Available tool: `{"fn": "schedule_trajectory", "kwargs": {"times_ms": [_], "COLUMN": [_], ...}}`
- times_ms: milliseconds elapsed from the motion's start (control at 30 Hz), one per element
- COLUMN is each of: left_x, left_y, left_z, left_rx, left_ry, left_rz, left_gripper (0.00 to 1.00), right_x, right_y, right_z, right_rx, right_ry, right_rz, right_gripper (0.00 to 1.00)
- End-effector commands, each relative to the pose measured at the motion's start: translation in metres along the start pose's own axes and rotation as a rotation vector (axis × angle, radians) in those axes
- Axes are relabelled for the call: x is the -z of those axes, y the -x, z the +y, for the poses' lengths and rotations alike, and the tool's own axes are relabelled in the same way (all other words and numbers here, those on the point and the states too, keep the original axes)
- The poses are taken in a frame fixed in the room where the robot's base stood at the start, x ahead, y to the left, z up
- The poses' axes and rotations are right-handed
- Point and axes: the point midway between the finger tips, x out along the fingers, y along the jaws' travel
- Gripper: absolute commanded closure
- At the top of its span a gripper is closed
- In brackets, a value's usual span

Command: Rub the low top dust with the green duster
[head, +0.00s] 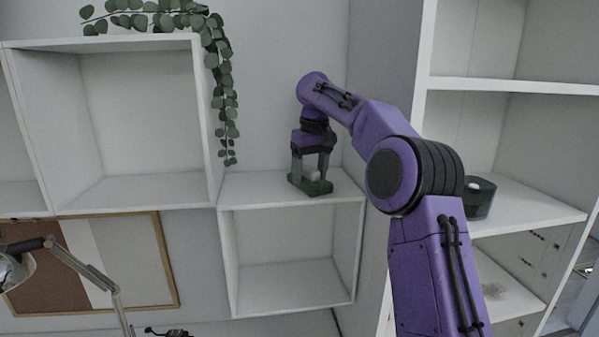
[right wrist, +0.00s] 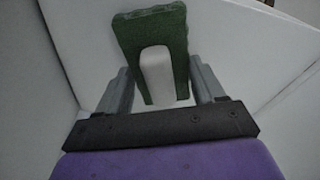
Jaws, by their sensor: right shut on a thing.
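The green duster (head: 318,187) has a flat green pad and a pale handle. It rests on or just over the low top (head: 245,188) of the white shelf, near its middle-right. I cannot tell whether the pad touches the surface. My right gripper (head: 312,176) points down and is shut on the duster's handle. The right wrist view shows the green pad (right wrist: 150,28) around the pale handle (right wrist: 157,73), between the fingers of my right gripper (right wrist: 160,88). No dust is clearly visible on the low top. My left gripper is not in view.
A taller white cubby (head: 140,125) stands left of the low top, with a trailing plant (head: 222,90) hanging down its edge. Open shelves with a dark round container (head: 480,198) are at the right. A lamp (head: 20,262) and a framed board (head: 130,262) are at lower left.

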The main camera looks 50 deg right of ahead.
Motion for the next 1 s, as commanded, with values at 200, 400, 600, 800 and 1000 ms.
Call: {"fn": "schedule_trajectory", "kwargs": {"times_ms": [200, 400, 600, 800, 1000], "left_x": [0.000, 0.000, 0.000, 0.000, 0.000], "left_y": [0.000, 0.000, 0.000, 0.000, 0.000], "left_z": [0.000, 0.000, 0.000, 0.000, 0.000], "left_rx": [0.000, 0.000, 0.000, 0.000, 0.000], "left_ry": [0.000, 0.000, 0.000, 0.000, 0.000], "left_rz": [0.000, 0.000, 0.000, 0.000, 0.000], "left_gripper": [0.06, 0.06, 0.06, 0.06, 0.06], "right_x": [0.000, 0.008, 0.013, 0.017, 0.024], "right_y": [-0.002, -0.002, -0.002, -0.003, -0.004], "right_z": [-0.002, -0.020, -0.033, -0.045, -0.063], "right_rx": [-0.001, 0.000, 0.000, -0.001, -0.001], "right_ry": [0.001, 0.002, 0.002, 0.002, 0.002], "right_rz": [-0.003, -0.002, -0.001, -0.001, -0.001], "right_gripper": [0.62, 0.62, 0.62, 0.62, 0.62]}}
